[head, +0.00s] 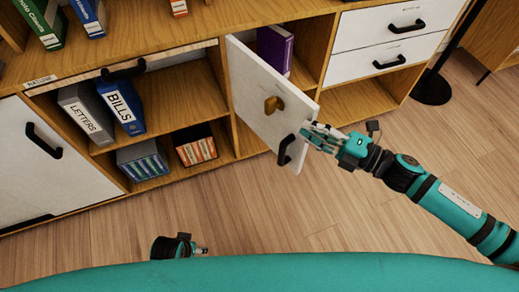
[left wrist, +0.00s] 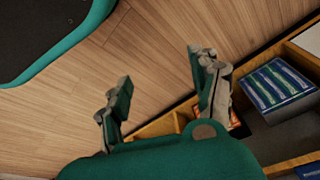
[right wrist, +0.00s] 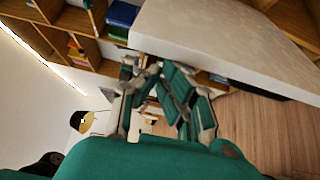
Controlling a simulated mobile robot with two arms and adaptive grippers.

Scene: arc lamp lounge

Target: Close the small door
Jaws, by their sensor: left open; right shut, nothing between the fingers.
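The small door (head: 262,82) is white and stands swung open from the cabinet, its left edge at the upright. It has a black handle (head: 285,150) near its free edge and a wooden piece (head: 273,104) on its face. My right gripper (head: 312,132) is shut and empty at the door's free edge; I cannot tell whether it touches. In the right wrist view the door (right wrist: 235,40) is a pale panel above my right gripper (right wrist: 150,75). My left gripper (left wrist: 160,85) is open and empty, low over the floor; it shows small in the head view (head: 192,248).
Behind the door, a compartment holds a purple binder (head: 275,48). To the left, an open compartment holds the grey LETTERS binder (head: 87,113), the blue BILLS binder (head: 122,105) and two boxes of files. White drawers (head: 390,28) are at right.

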